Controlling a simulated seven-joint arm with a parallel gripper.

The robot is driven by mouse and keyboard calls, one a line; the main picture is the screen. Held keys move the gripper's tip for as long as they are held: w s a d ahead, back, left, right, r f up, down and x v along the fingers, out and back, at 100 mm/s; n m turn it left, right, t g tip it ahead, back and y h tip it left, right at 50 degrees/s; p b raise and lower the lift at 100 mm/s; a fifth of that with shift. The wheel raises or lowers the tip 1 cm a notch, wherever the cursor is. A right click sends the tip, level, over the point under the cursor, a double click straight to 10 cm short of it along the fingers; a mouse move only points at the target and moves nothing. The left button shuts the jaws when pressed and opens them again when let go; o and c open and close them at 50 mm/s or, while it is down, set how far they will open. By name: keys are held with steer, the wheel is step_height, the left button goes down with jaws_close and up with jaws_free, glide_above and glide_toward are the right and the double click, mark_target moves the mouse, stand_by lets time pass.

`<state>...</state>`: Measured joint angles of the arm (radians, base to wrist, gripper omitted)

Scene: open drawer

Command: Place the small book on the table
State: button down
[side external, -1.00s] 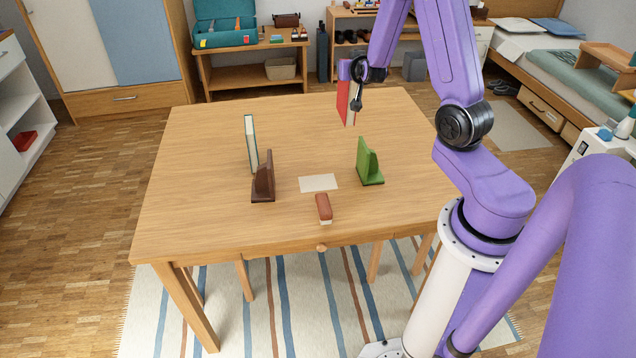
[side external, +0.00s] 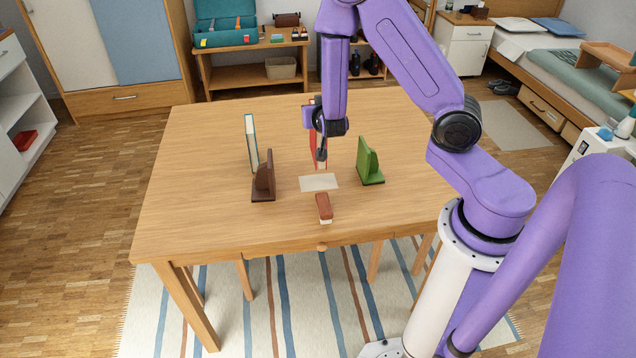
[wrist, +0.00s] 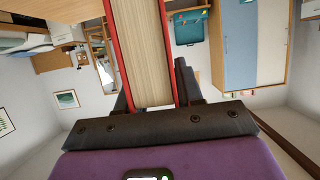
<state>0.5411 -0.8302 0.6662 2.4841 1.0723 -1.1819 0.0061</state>
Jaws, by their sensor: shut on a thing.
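My gripper (side external: 320,157) is shut on a small red book (side external: 313,148) and holds it upright above the middle of the table (side external: 200,215). In the wrist view the red book (wrist: 140,55) stands between the fingers, its cream page edges facing the camera. In the side view most of the book is hidden behind my gripper. A pale flat rectangle (side external: 318,182) lies on the table just in front of and below the book. I cannot tell whether the book's lower edge touches the table.
A brown bookend (side external: 264,180) with a pale upright book (side external: 250,145) behind it stands left of my gripper. A green bookend (side external: 368,163) stands to the right. A small reddish-brown object (side external: 323,207) lies near the front edge. The table's left and back right are clear.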

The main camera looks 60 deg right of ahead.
mark_target(318, 140)
steer(key=shift+f, duration=4.7)
steer(key=c, duration=0.7)
jaws_free()
steer(key=shift+c, duration=0.2)
